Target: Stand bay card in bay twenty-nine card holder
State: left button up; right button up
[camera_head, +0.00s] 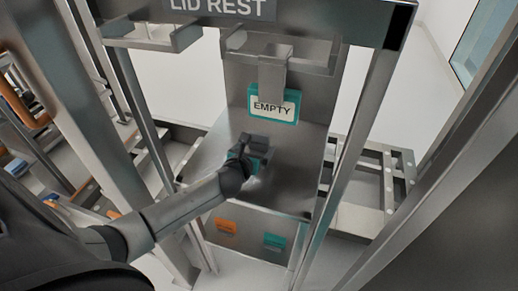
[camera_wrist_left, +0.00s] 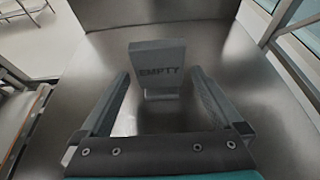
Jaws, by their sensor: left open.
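A card reading EMPTY with a teal border (camera_head: 287,116) hangs under a grey metal bracket (camera_head: 271,78) on the upright back panel. My left gripper (camera_head: 262,140) is below it, over the grey metal shelf. In the left wrist view, a grey plate marked EMPTY (camera_wrist_left: 158,58) stands ahead of my open left fingers (camera_wrist_left: 160,88). Gaps show on both sides of it, so it is not clamped. Whether this grey plate is the hanging teal-edged card cannot be told. No bay number is readable. My right gripper is not in view.
The grey shelf (camera_head: 298,180) is bare around my gripper. Metal posts (camera_head: 340,150) flank it. A beam marked LID REST (camera_head: 290,14) crosses above. Orange (camera_head: 226,227) and teal (camera_head: 274,240) tags sit on the panel below the shelf front.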

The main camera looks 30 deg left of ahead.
pick_arm(q)
jog(key=shift+x, duration=0.95)
jog(key=shift+c, duration=0.4)
jog(key=c, duration=1.4)
